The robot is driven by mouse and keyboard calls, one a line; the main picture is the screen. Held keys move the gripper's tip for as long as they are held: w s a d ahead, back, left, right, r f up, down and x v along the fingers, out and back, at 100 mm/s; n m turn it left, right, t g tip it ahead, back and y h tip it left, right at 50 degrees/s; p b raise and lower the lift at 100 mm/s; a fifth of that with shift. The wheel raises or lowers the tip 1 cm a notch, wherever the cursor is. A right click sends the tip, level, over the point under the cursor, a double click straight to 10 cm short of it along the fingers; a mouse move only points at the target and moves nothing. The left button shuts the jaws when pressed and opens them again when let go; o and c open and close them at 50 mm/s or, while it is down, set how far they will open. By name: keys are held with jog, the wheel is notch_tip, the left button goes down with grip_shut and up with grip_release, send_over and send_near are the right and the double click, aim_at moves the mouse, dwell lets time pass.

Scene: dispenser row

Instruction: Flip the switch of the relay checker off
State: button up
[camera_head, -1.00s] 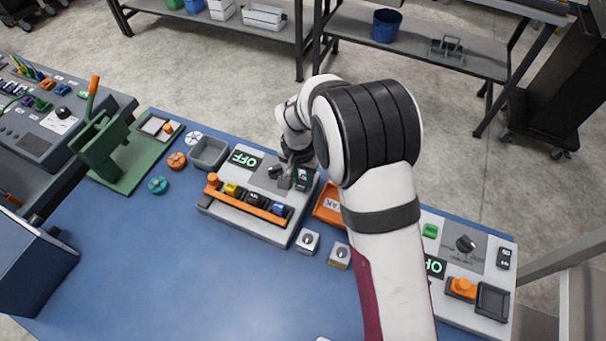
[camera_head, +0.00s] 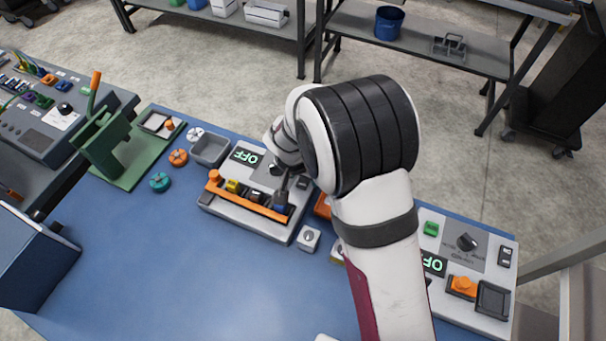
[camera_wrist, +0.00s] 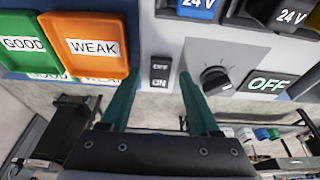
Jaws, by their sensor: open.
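The relay checker (camera_head: 228,221) is a light grey box on the blue bench, with an orange bar across several small relays. In the wrist view, relays marked 24 V (camera_wrist: 197,8) sit at the top. Its black rocker switch (camera_wrist: 160,72), marked OFF and ON, is beside a black knob (camera_wrist: 214,80). Its display (camera_wrist: 267,84) reads OFF in green. In the head view the switch (camera_head: 303,182) is partly hidden by my arm. My gripper (camera_wrist: 158,88) is open and empty, its teal fingers appearing on either side of the switch. Contact cannot be told.
Orange WEAK (camera_wrist: 93,46) and green GOOD (camera_wrist: 22,44) trays sit beside the checker. A second grey unit (camera_head: 487,322) with an orange button stands at right. A green press-like stand (camera_head: 104,150) stands at left. The front middle of the bench is clear.

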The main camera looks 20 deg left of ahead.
jog(key=v, duration=1.5)
jog(key=shift+r, duration=0.4)
jog(key=shift+s, duration=0.1)
jog(key=s+d+r+m+g, duration=0.1)
jog(key=s+d+r+m, duration=0.15)
jog(key=d, duration=0.85)
jog(key=s+d+m+g+y, duration=0.1)
jog(key=s+d+m+g, duration=0.1)
jog(key=s+d, duration=1.1)
jog(key=shift+s+m+g+y, duration=0.35)
jog(key=shift+s+m, duration=0.2)
jog(key=shift+s, duration=0.6)
